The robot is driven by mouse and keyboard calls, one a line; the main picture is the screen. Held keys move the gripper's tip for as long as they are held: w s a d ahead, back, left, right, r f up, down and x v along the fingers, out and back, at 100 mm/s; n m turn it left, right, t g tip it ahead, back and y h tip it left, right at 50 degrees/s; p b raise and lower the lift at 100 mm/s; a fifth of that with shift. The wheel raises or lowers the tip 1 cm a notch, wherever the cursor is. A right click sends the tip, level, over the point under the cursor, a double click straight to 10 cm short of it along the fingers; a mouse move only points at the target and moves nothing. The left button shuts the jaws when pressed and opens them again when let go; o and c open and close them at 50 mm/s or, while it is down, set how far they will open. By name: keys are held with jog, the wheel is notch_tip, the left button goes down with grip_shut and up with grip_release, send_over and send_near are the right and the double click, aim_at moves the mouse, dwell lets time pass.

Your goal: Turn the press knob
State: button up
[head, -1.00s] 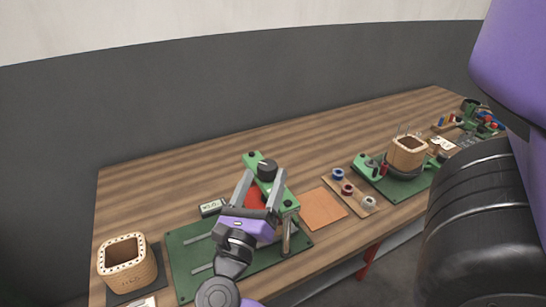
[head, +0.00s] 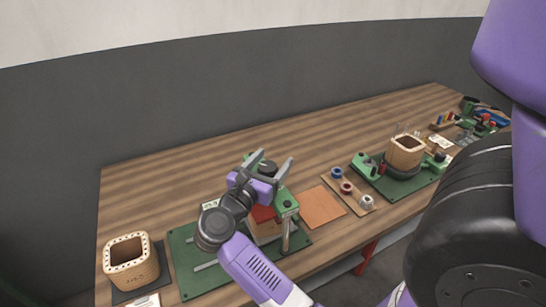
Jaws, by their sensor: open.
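The press stands on a green board (head: 185,249) at the left-middle of the bench. Its green frame (head: 286,201) carries a red part (head: 262,214) above a tan block (head: 265,233). The black press knob (head: 266,168) sits on top of the frame, partly hidden by my gripper. My gripper (head: 276,164) is open, with its two grey fingers apart on either side of the knob. I cannot tell whether a finger touches it. My wrist and purple arm come up from below and hide part of the press.
A tan coil former (head: 131,263) stands on a dark mat at the left. An orange sheet (head: 321,207) and a wooden strip with spools (head: 345,188) lie right of the press. A winding fixture with another former (head: 405,151) stands farther right. The bench's back is clear.

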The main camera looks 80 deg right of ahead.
jog(key=shift+s+d, duration=0.1)
jog(key=shift+d, duration=0.2)
jog(key=c, duration=1.4)
jog(key=shift+o, duration=0.2)
jog(key=m+g+b, duration=0.1)
jog(key=g+b, duration=0.1)
jog(key=b, duration=0.1)
jog(key=shift+s+f+m+y, duration=0.1)
jog(key=shift+f+m+y, duration=0.2)
jog(key=shift+m+y, duration=0.1)
jog(key=shift+s+a+m+g+y+b, duration=0.15)
jog(key=shift+m+g+y+b, duration=0.25)
jog(key=shift+m+g+b, duration=0.55)
jog(key=shift+s+r+m+g+y+b, duration=0.15)
jog(key=shift+g+y+b, duration=0.1)
jog(key=shift+g+b, duration=0.3)
jog(key=shift+s+f+m+g+y+b, duration=0.1)
jog(key=shift+g+y+b, duration=0.15)
jog(key=shift+g+b, duration=0.3)
jog(key=shift+a+r, duration=0.1)
jog(key=shift+r, duration=0.1)
jog(key=shift+m+g+y, duration=0.25)
jog(key=shift+m+y, duration=0.05)
